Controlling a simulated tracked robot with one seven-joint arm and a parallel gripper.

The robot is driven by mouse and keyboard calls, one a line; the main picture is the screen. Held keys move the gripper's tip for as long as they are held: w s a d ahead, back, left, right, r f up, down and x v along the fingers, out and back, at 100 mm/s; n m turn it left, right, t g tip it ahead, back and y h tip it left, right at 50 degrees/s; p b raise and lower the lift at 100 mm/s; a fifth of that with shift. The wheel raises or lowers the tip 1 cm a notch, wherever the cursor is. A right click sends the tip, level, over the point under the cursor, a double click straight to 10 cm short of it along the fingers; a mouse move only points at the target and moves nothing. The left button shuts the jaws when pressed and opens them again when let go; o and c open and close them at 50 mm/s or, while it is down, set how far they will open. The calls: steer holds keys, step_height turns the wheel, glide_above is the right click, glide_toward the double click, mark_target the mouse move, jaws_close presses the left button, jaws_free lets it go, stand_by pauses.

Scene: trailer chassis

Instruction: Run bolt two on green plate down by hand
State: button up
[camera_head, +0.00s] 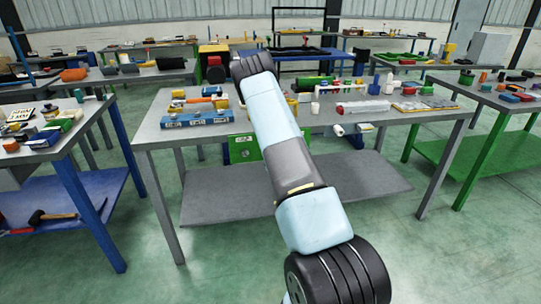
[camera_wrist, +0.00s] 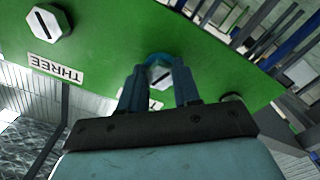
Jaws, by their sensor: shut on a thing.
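The green plate (camera_head: 245,151) hangs below the front edge of the middle table in the head view, partly behind my arm. In the wrist view the green plate (camera_wrist: 110,50) fills the upper part, seen upside down. My gripper (camera_wrist: 159,70) is shut on a pale hex bolt head (camera_wrist: 160,77) at the plate, with a blue ring around it. Another slotted hex bolt (camera_wrist: 49,22) stands at the upper left, beside an upside-down label reading THREE (camera_wrist: 56,70). In the head view my gripper is hidden behind my arm.
A dark round part (camera_wrist: 232,97) shows at the plate's edge, right of my gripper. The middle table (camera_head: 175,138) carries a blue block (camera_head: 197,119) and several other parts. A grey lower shelf (camera_head: 225,196) lies beneath. Side tables flank it, with open floor between.

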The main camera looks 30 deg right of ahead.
steer(key=m, duration=2.5)
steer(key=shift+s+a+f, duration=0.1)
steer(key=shift+a+f, duration=0.05)
steer(key=shift+a, duration=0.05)
steer(key=shift+m, duration=0.3)
steer(key=o, duration=0.8)
steer(key=shift+c, duration=0.2)
steer(key=o, duration=0.3)
